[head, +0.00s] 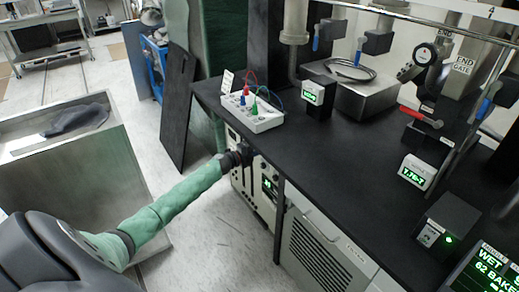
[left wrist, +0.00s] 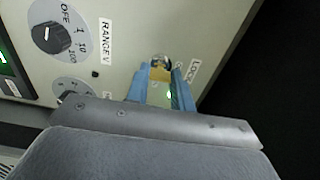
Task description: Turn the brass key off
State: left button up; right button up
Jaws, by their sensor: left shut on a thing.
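The brass key (left wrist: 160,73) sits at a round silver lock on a beige instrument panel, beside a label that starts with "LOC". My left gripper (left wrist: 161,78) has its two blue fingers on either side of the key and is shut on it. The key's angle is hard to read because the fingers and gripper body cover much of it. In the head view my left gripper (head: 242,156) is at the front of the rack under the bench, and the key is hidden there. My right gripper is not in view.
A range knob (left wrist: 52,38) marked OFF, 1, 10, 100 is left of the key, with a second knob (left wrist: 74,92) partly hidden below it. The black bench top (head: 320,150) overhangs the rack (head: 262,190). A white box with coloured plugs (head: 250,120) stands on the bench above.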

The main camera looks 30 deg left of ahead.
pick_arm(q)
jog(key=o, duration=1)
jog(key=shift+a, duration=0.1)
jog(key=shift+s, duration=0.1)
jog(key=b+v, duration=0.1)
jog(key=v, duration=0.6)
jog(key=shift+s+a, duration=0.15)
jog(key=shift+s, duration=0.15)
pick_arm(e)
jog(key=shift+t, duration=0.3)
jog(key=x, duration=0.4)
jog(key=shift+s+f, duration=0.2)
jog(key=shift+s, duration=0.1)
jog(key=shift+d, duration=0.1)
